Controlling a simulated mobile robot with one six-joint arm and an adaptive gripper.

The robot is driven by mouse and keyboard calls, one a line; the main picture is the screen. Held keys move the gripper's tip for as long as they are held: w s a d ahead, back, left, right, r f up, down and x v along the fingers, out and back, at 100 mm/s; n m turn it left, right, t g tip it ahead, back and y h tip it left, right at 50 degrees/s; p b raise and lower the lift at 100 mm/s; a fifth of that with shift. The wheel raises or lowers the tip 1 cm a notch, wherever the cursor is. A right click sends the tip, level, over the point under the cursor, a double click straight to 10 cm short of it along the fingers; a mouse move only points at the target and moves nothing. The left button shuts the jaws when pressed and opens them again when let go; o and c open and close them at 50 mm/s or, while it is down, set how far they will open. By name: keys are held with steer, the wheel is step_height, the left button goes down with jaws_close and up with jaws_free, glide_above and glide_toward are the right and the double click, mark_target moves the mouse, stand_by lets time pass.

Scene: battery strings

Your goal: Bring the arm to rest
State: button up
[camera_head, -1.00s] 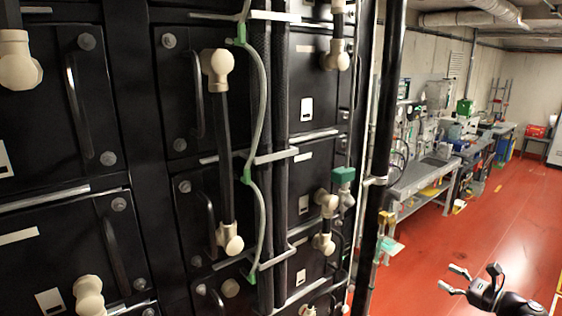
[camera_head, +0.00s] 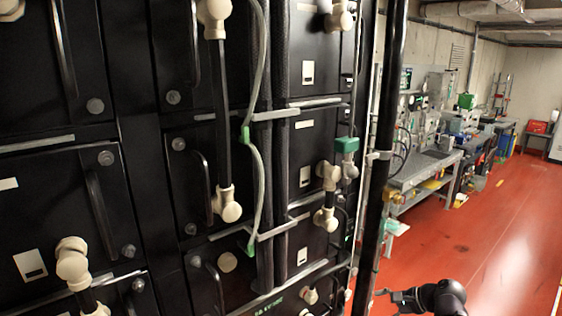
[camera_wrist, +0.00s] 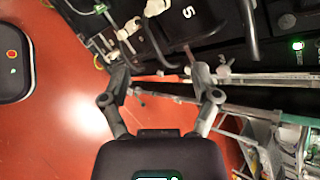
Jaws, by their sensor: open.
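My arm shows at the bottom right of the head view, over the red floor. My gripper (camera_head: 386,294) points left toward the black battery rack (camera_head: 128,190), just right of the dark upright post. In the wrist view my gripper (camera_wrist: 160,82) has its two fingers spread wide, with nothing seen between them. The rack front with pale connectors and cables lies beyond the fingertips there. I cannot tell the exact gap between fingers and rack.
The battery rack fills the left of the head view, with handles, pale connectors (camera_head: 228,205) and a green-clipped cable (camera_head: 262,185). A dark post (camera_head: 385,130) stands at its right edge. The red floor (camera_head: 490,235) at right is clear.

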steer(key=s+a+f+n+g+h+b, duration=0.2)
steer(key=a+f+n+h+b, duration=0.2)
steer(key=f+n, duration=0.3)
steer(key=s+a+f+n+g+h+b, duration=0.3)
steer(key=a+f+n+h+b, duration=0.2)
steer(key=f, duration=0.7)
steer(key=a+n+b, duration=0.1)
steer(key=n+b, duration=0.1)
steer(key=n, duration=0.1)
steer(key=shift+s+a+f+b, duration=0.2)
steer(key=shift+a+f+b, duration=0.1)
steer(key=shift+a+f, duration=0.1)
steer(key=shift+d, duration=0.15)
